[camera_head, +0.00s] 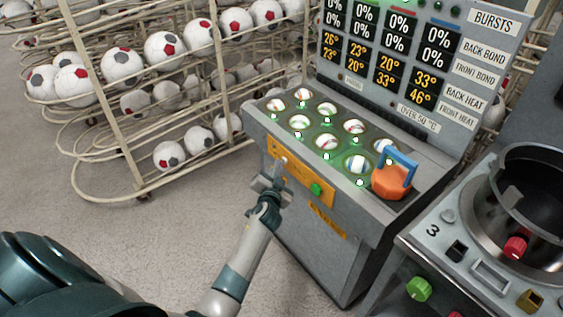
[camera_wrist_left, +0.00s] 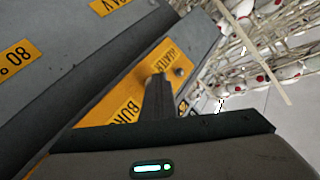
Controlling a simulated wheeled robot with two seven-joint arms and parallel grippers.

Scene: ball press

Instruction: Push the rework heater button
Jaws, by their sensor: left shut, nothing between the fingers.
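The grey press machine (camera_head: 335,225) has an orange-yellow panel (camera_head: 300,170) on its front, with a green button (camera_head: 317,189) on the panel's right part. The panel (camera_wrist_left: 147,75) also shows in the left wrist view, with a word that looks like HEATER. Beside that word is a small dark round button (camera_wrist_left: 178,71). My left gripper (camera_head: 280,167) is shut and empty, its tip pointing at the left part of the panel. Its closed fingers (camera_wrist_left: 159,80) appear just beside the dark button and hide part of the panel; I cannot tell whether they touch.
Lit sockets with several balls (camera_head: 327,142) cover the machine top, beside an orange piece with a blue handle (camera_head: 391,183). A display (camera_head: 385,50) stands behind. Another machine with a round drum (camera_head: 530,205) is at right. Ball racks (camera_head: 120,120) stand at left; floor between is clear.

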